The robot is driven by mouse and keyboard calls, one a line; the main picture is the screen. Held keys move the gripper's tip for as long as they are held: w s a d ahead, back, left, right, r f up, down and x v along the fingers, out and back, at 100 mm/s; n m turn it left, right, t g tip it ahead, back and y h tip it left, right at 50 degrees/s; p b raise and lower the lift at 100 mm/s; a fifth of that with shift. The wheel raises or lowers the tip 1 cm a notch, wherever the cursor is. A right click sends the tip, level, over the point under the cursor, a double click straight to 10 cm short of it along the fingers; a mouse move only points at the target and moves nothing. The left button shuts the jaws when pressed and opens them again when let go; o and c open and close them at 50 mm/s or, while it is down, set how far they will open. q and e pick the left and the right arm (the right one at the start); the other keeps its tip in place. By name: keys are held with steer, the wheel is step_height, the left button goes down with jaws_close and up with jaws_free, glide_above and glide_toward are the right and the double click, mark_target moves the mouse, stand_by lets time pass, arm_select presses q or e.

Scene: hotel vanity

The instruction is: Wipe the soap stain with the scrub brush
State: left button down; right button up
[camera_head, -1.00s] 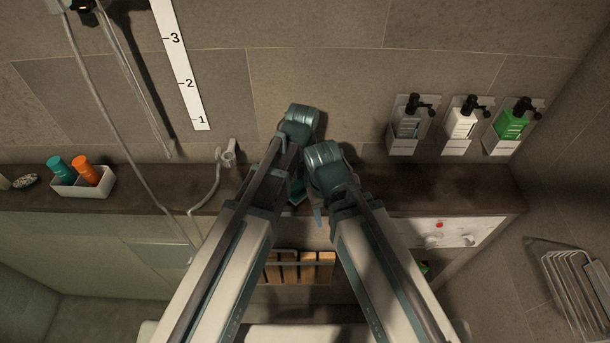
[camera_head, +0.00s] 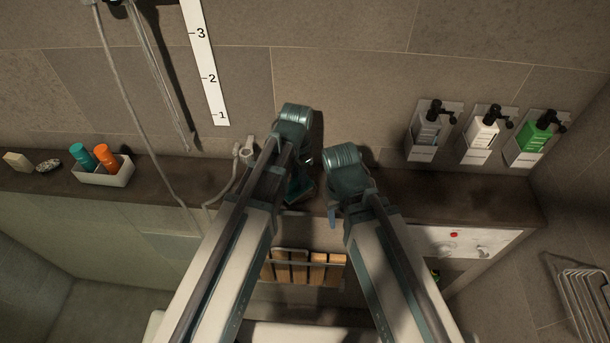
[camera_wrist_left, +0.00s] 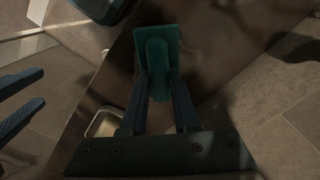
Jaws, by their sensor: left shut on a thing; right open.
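My left gripper (camera_wrist_left: 158,100) is shut on the handle of the scrub brush (camera_wrist_left: 157,50), which is teal with a flat rectangular head. In the head view my left gripper (camera_head: 297,192) is at the brown ledge, mostly hidden by its own wrist. My right gripper (camera_head: 333,214) is just right of it, partly hidden. Its two blue fingers show apart and empty at the left edge of the left wrist view (camera_wrist_left: 22,98). The brush head is over the ledge (camera_wrist_left: 215,55); I cannot tell whether it touches. No soap stain can be made out clearly; the ledge is dark and mottled.
A white tray (camera_head: 106,177) with teal and orange bottles stands on the ledge at left. A hose (camera_head: 150,170) hangs left of my arms. Several dispensers (camera_head: 483,133) are on the wall at right. A wooden-slatted rack (camera_head: 303,268) is below the ledge.

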arm_select(q)
steer(key=shift+a, duration=2.5)
steer(key=shift+w, duration=0.1)
steer(key=shift+w+f, duration=0.15)
steer(key=shift+w, duration=0.2)
steer(key=shift+d, duration=0.1)
steer(key=shift+d, duration=0.1)
steer(key=shift+d, duration=0.2)
steer(key=shift+w+d, duration=0.1)
steer(key=shift+d, duration=1.5)
